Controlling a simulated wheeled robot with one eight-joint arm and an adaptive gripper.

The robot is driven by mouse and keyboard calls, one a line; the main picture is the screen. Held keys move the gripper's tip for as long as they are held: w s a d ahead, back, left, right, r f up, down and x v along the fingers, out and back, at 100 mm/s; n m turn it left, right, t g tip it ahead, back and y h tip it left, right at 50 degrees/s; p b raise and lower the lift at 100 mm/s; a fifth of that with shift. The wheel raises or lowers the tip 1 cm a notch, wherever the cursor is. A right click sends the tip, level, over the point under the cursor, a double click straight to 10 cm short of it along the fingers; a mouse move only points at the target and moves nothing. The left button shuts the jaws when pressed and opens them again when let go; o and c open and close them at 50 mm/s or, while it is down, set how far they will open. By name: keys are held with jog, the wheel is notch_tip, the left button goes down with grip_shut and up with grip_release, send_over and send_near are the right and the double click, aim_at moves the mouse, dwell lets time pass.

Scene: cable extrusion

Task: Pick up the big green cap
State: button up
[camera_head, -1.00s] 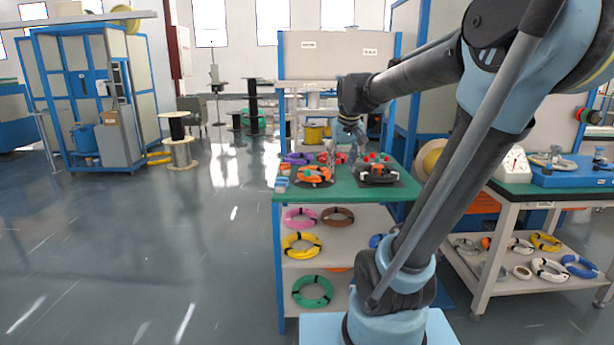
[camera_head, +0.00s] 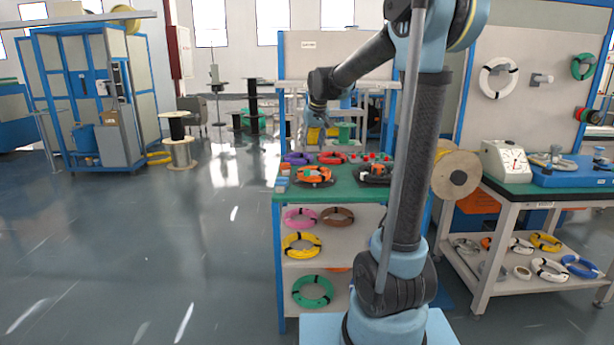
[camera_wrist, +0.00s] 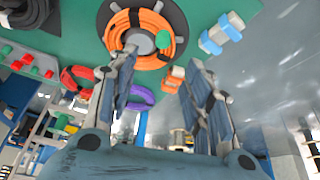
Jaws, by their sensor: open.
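A smaller green piece (camera_wrist: 7,50) shows at the left edge. I cannot tell for sure which one is the big cap. My gripper (camera_wrist: 160,66) is open, its two fingers spread wide with nothing between them. The left fingertip overlaps the lower part of the coil in the picture. In the head view, my gripper (camera_head: 315,136) is above the green-topped bench (camera_head: 340,192), behind the orange coil (camera_head: 314,175).
Several small red caps (camera_wrist: 40,68) and a red coil (camera_wrist: 76,80) lie on the bench. Blue-and-white blocks (camera_wrist: 221,33) and orange blocks (camera_wrist: 173,78) are near the coil. A purple coil (camera_head: 298,158) lies farther back. Open floor (camera_head: 150,240) is left of the bench.

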send_over(308, 171)
jog(key=s, duration=0.2)
notch_tip(308, 171, down, 7)
jog(key=shift+x, duration=2.7)
jog(key=shift+w+d, duration=0.2)
jog(key=c, duration=0.7)
